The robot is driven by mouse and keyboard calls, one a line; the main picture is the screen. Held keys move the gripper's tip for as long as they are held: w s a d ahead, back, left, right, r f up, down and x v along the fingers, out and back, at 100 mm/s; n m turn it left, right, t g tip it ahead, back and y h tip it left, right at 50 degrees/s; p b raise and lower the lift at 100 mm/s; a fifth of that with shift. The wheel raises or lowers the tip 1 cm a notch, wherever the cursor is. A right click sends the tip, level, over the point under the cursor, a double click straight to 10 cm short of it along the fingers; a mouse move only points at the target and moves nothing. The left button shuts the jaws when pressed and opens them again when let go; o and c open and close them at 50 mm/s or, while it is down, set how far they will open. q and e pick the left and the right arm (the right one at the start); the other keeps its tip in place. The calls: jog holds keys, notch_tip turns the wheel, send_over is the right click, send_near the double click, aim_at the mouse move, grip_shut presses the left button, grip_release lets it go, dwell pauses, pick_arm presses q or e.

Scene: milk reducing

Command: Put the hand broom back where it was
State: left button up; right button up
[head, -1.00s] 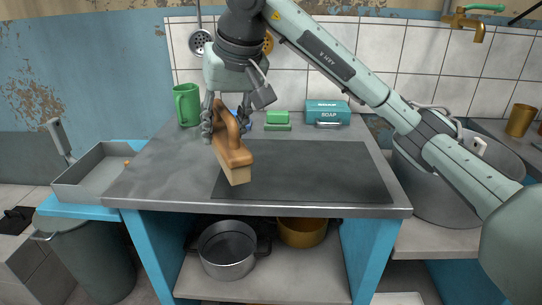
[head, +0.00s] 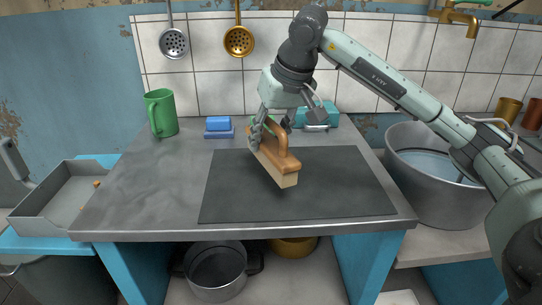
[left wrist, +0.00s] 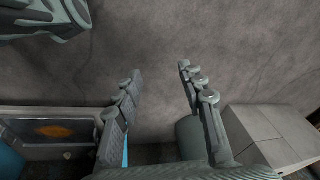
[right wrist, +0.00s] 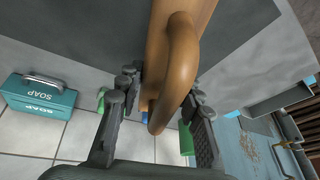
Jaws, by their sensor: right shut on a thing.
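The hand broom (head: 281,164) has a brown wooden handle and a pale block of bristles. It is tilted over the dark mat (head: 330,190) on the table; I cannot tell whether it touches the mat. My right gripper (head: 268,128) is shut on the broom's handle. In the right wrist view the brown handle (right wrist: 178,75) runs between the fingers. My left gripper (left wrist: 157,76) is out of the head view; in the left wrist view its fingers are apart with nothing between them.
A green mug (head: 161,113) and blue sponge (head: 218,124) stand at the back. A soap box (right wrist: 40,95) and large pot (head: 425,190) are to the right. The table's front-left is bare.

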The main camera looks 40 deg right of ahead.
jog(key=shift+s+d+f, duration=0.1)
jog(key=shift+d+f, duration=0.1)
jog(key=shift+d, duration=0.1)
jog(key=shift+f, duration=0.35)
notch_tip(320, 180, down, 3)
jog(key=shift+r, duration=0.2)
jog(key=shift+f, duration=0.3)
pick_arm(q)
jog(key=shift+w+a, duration=0.1)
jog(key=shift+w, duration=0.15)
pick_arm(e)
jog(key=shift+f, duration=0.1)
jog(key=o, duration=1.3)
pick_arm(q)
jog(key=shift+w+r, duration=0.3)
jog(key=shift+r, duration=0.2)
